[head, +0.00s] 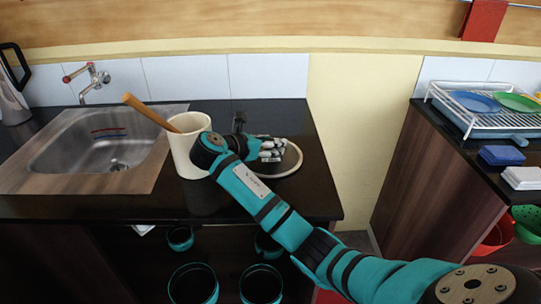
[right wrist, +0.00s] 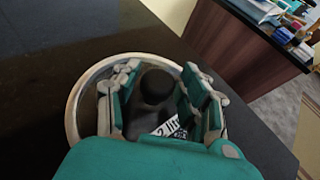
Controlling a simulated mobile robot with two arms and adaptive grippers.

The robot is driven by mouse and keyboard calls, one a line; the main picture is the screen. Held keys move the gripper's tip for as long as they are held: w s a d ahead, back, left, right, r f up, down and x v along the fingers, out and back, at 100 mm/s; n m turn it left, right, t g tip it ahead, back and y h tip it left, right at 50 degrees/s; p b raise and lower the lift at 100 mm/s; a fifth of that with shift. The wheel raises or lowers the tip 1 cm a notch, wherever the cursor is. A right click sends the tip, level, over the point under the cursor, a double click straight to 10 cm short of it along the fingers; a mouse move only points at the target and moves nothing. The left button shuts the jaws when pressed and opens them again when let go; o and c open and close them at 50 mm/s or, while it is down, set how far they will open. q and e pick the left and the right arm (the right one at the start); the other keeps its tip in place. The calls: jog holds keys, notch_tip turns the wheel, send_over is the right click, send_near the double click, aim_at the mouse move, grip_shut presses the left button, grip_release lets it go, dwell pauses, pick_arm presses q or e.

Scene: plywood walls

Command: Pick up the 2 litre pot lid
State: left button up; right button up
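The 2 litre pot lid lies on the dark countertop; its pale rim (head: 296,163) shows beyond my right gripper (head: 268,149) in the head view. In the right wrist view its round rim (right wrist: 73,108), black knob (right wrist: 157,84) and a label reading "2 lit..." (right wrist: 170,128) show. My right gripper (right wrist: 160,90) is over the lid with its fingers on either side of the knob. The fingers look open, with small gaps to the knob. My arm and gripper hide much of the lid in the head view. My left gripper is not in view.
A white container (head: 186,150) with a wooden stick stands close left of my right gripper. A sink (head: 100,150) is farther left. A right-hand counter carries a dish rack (head: 478,118) with plates. Counter space in front of the lid is clear.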

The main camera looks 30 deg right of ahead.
grip_shut()
